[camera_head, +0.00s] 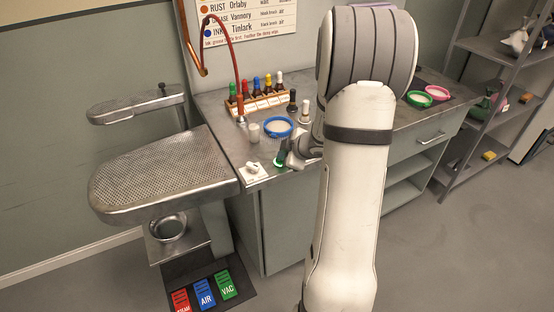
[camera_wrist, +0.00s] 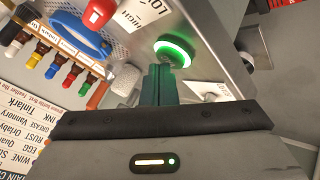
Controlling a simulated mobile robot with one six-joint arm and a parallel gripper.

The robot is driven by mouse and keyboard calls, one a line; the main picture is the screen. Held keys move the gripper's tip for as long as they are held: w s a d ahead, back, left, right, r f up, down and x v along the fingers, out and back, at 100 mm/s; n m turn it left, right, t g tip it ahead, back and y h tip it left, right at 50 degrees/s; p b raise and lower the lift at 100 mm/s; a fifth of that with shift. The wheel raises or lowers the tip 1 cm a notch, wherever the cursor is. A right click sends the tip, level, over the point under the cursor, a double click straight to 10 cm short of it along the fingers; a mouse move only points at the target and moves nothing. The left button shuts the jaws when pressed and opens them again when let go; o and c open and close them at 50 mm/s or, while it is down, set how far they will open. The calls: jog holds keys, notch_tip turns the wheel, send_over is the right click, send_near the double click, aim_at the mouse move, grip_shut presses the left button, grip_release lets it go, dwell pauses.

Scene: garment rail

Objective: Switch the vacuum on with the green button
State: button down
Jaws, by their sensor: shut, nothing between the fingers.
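The round green button (camera_wrist: 174,50) has a bright green ring that looks lit, in the wrist view. It sits on the grey worktop near its front edge; in the head view only a small green part (camera_head: 279,162) shows beside my gripper. My gripper (camera_wrist: 160,70) is shut and empty, its dark green fingers pointing at the button. The fingertips overlap the button's lower edge in the wrist view; I cannot tell whether they touch it. In the head view my gripper (camera_head: 286,156) is low over the worktop, and my arm hides part of the bench.
A perforated metal board (camera_head: 160,176) is at left, with a green VAC pedal (camera_head: 227,285) on the floor.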

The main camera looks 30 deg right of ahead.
jog(key=shift+r+p, duration=3.05)
jog(key=shift+p, duration=0.05)
jog(key=shift+f, duration=0.1)
jog(key=s+a+r+m+g+h, duration=0.1)
jog(key=s+a+r+m+h, duration=0.1)
jog(key=s+r+m+h, duration=0.3)
jog(key=s+a+r+m+h, duration=0.1)
jog(key=r+m, duration=0.1)
jog(key=r, duration=0.5)
jog(key=s+a+r+m+g+y, duration=0.1)
jog(key=s+a+m+g+y, duration=0.1)
jog(key=s+a, duration=0.5)
jog(key=s+a+m+g+y, duration=0.1)
jog(key=s+a+m+g, duration=0.1)
jog(key=s+a, duration=0.5)
jog(key=s+g, duration=0.1)
jog(key=s, duration=0.4)
jog(key=shift+a+r+m+y, duration=0.3)
jog(key=shift+r+m+y, duration=0.1)
